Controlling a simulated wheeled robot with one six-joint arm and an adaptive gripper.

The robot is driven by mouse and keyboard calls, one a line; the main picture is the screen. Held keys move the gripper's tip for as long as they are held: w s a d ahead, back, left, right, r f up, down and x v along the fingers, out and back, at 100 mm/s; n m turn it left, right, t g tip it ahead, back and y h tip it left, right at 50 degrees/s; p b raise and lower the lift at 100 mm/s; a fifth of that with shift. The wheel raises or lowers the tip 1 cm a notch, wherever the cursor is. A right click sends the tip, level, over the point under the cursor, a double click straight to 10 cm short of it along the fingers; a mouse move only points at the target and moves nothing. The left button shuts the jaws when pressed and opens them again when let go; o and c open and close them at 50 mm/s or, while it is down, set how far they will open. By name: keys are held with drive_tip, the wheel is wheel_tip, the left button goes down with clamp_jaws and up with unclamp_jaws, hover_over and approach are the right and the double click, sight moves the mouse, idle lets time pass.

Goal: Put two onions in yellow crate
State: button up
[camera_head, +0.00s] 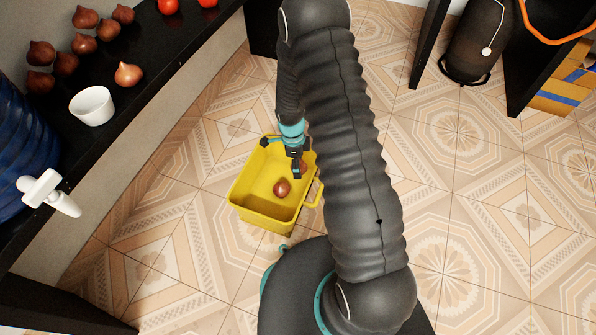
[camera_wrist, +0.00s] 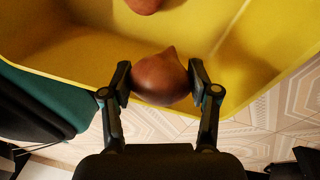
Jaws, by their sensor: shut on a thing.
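The yellow crate (camera_head: 253,208) stands on the tiled floor, and its wall fills much of the wrist view (camera_wrist: 60,40). One brown onion (camera_head: 282,188) lies on the crate's bottom; part of it shows at the top edge of the wrist view (camera_wrist: 145,4). My gripper (camera_head: 299,169) points down at the crate's right part. It is shut on a second onion (camera_wrist: 161,80), held between both fingers. In the head view this onion is partly hidden by the fingers. How far it is above the crate's bottom, I cannot tell.
Several more onions (camera_head: 85,44) sit on the black counter at upper left, with a white cup (camera_head: 92,105) and red tomatoes (camera_head: 168,5). A blue container (camera_head: 22,150) with a white tap stands at the left. A dark cylinder (camera_head: 476,40) stands at upper right.

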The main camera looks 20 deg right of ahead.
drive_tip(key=shift+r, duration=0.35)
drive_tip(key=a+r+p, duration=0.2)
drive_tip(key=a+r, duration=0.4)
drive_tip(key=shift+s+d+f+b, duration=0.15)
drive_tip(key=shift+f+b, duration=0.6)
drive_tip(key=shift+f, duration=0.8)
drive_tip(key=shift+s+f+b, duration=0.2)
drive_tip(key=shift+f+b, duration=0.5)
drive_tip(key=shift+f, duration=0.8)
